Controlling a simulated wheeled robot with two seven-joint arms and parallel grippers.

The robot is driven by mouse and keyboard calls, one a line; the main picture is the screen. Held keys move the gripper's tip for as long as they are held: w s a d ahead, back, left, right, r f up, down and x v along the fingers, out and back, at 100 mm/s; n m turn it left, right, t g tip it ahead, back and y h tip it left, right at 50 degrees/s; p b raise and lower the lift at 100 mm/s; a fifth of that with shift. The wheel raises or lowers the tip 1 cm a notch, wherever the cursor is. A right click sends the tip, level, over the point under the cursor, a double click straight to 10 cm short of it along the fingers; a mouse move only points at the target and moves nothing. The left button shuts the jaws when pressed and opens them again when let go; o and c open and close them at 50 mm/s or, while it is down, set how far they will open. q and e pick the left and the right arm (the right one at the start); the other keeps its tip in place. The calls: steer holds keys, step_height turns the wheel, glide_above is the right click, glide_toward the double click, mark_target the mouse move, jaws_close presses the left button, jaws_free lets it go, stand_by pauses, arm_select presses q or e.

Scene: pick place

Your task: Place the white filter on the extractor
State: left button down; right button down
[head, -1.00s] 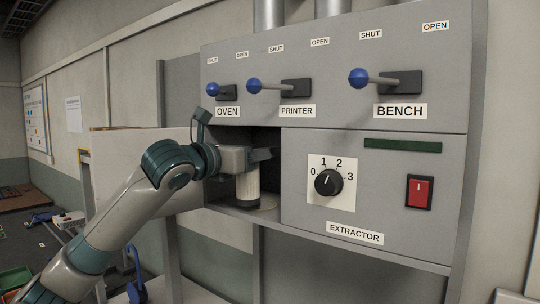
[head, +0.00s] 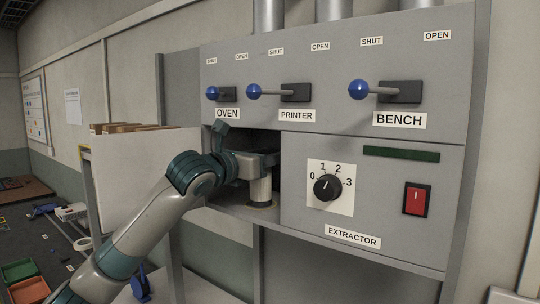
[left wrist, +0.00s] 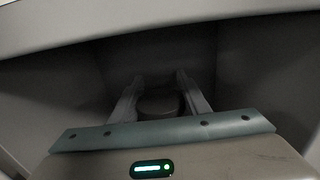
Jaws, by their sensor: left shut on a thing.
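The white filter (head: 260,191) is a pale upright cylinder inside the open bay of the grey extractor cabinet (head: 380,218). It is over a round tan ring (head: 262,204) on the bay floor; I cannot tell whether it is fully seated. My left gripper (head: 262,163) reaches into the bay and is shut on the filter's upper part. In the left wrist view the filter's round top (left wrist: 160,101) shows dimly between the two fingers. The back of the bay is dark. My right gripper is in neither view.
An open pale door panel (head: 145,170) stands left of the bay, close to my left arm. Blue-knobbed levers (head: 358,90) stick out above. A black dial (head: 327,187) and red switch (head: 417,199) are to the right.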

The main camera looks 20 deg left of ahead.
arm_select(q)
steer(key=shift+f, duration=0.1)
steer(key=c, duration=1)
jaws_free()
steer(key=b+v, duration=0.5)
steer(key=v, duration=0.7)
steer(key=shift+b, duration=0.35)
